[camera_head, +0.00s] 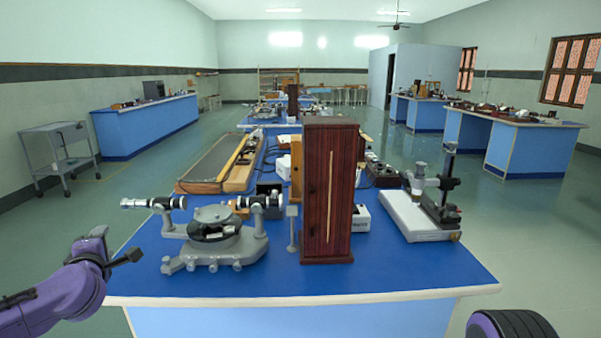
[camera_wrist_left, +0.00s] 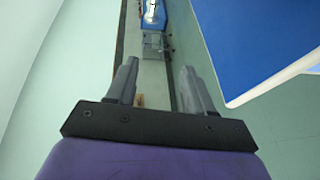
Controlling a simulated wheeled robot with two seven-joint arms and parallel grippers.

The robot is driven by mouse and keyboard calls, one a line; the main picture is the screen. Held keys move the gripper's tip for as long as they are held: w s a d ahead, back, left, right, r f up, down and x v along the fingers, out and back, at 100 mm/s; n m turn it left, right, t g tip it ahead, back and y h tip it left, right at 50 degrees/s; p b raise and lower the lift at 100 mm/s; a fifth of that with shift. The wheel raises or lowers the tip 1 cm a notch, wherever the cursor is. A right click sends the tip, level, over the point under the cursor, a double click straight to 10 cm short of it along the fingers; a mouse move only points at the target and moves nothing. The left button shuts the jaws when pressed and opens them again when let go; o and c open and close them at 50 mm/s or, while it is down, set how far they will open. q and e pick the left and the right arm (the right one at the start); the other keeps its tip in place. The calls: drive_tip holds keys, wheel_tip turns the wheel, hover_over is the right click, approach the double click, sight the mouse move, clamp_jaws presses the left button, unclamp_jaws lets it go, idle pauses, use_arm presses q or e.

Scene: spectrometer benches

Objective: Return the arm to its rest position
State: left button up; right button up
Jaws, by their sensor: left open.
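My left gripper (camera_head: 118,248) is at the left of the head view, beside the left edge of the blue-topped bench (camera_head: 330,284). In the left wrist view its two fingers (camera_wrist_left: 157,88) stand apart with nothing between them. The bench corner also shows at the upper right of the left wrist view (camera_wrist_left: 262,40). The gripper is apart from the bench and touches nothing that I can see. My right gripper is not in view.
A grey spectrometer (camera_head: 214,236) stands at the bench's left front. A tall dark wooden box (camera_head: 330,190) stands mid-bench, and a white-based instrument (camera_head: 420,214) stands at the right. A grey trolley (camera_head: 62,155) stands far left. The floor left of the bench is clear.

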use_arm(q)
drive_tip(key=s+d+f+m+g+h, duration=0.25)
drive_tip(key=s+d+f, duration=0.25)
drive_tip(key=d+f, duration=0.55)
drive_tip(key=s+d+f+m+g+h, duration=0.25)
drive_tip(key=s+d+f+m, duration=0.2)
drive_tip(key=d+f, duration=0.65)
drive_tip(key=s+a+f+m+g, duration=0.1)
drive_tip(key=s+f+m+g, duration=0.1)
drive_tip(key=s+f, duration=0.4)
drive_tip(key=s+a+f+m+g, duration=0.2)
drive_tip(key=s+f+m, duration=0.2)
drive_tip(key=s, duration=0.9)
drive_tip(key=s+a+f+m+g+y, duration=0.1)
drive_tip(key=s+f+m+g, duration=0.1)
drive_tip(key=s+f, duration=0.7)
drive_tip(key=shift+s+a+f+m, duration=0.15)
drive_tip(key=shift+s+f+m, duration=0.3)
drive_tip(key=shift+m, duration=0.15)
drive_tip(key=shift+w, duration=0.1)
drive_tip(key=shift+c, duration=0.8)
drive_tip(key=shift+w, duration=0.1)
